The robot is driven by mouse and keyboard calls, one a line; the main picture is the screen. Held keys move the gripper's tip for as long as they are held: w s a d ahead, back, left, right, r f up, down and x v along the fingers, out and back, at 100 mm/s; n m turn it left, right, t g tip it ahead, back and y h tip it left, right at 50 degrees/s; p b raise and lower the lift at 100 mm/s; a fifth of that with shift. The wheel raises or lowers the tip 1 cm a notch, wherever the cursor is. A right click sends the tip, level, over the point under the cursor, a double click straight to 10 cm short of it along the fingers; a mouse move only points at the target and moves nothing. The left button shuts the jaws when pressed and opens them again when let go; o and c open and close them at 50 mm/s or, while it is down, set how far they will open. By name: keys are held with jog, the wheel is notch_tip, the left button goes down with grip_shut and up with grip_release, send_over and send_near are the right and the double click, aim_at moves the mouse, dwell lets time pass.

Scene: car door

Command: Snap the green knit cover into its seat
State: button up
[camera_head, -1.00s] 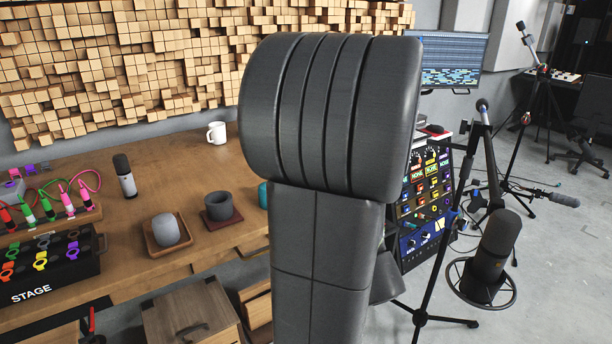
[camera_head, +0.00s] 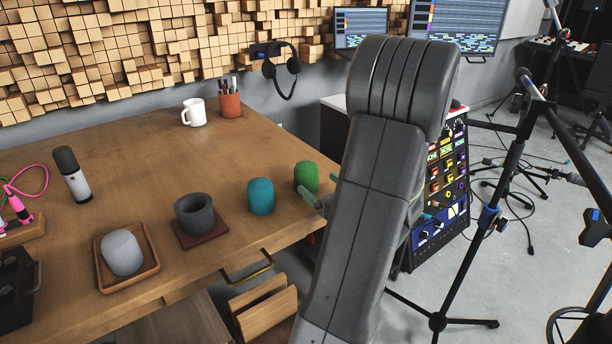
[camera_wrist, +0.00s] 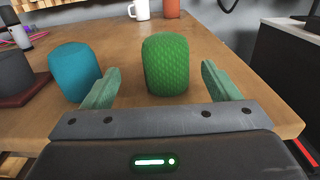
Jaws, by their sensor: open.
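The green knit cover (camera_head: 306,177) stands upright on the wooden desk near its right edge, partly behind my arm in the head view. In the wrist view the green knit cover (camera_wrist: 166,64) is ahead of and between my fingers. My gripper (camera_head: 314,203) is open at the desk's edge. In the wrist view my gripper (camera_wrist: 160,88) has its two green fingers spread wide, one on each side of the cover, with nothing held. I cannot tell which thing is the cover's seat; a dark grey cup (camera_head: 195,214) stands on a reddish-brown square base.
A teal knit cover (camera_head: 261,196) stands just left of the green one, close to my left finger. A grey cover (camera_head: 123,252) sits in a wooden tray (camera_head: 152,265). A white mug (camera_head: 194,112) and a pen cup (camera_head: 230,104) stand behind. A microphone stand is right of my arm.

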aim_at(311, 178)
jog(key=x, duration=0.3)
jog(key=shift+w+a, duration=0.2)
jog(key=shift+w, duration=0.05)
jog(key=x, duration=0.2)
jog(key=b+x, duration=0.1)
jog(key=x, duration=0.2)
jog(key=shift+w+d+f, duration=0.15)
jog(key=shift+w+d, duration=0.05)
jog(key=shift+w, duration=0.05)
jog(key=c, duration=1)
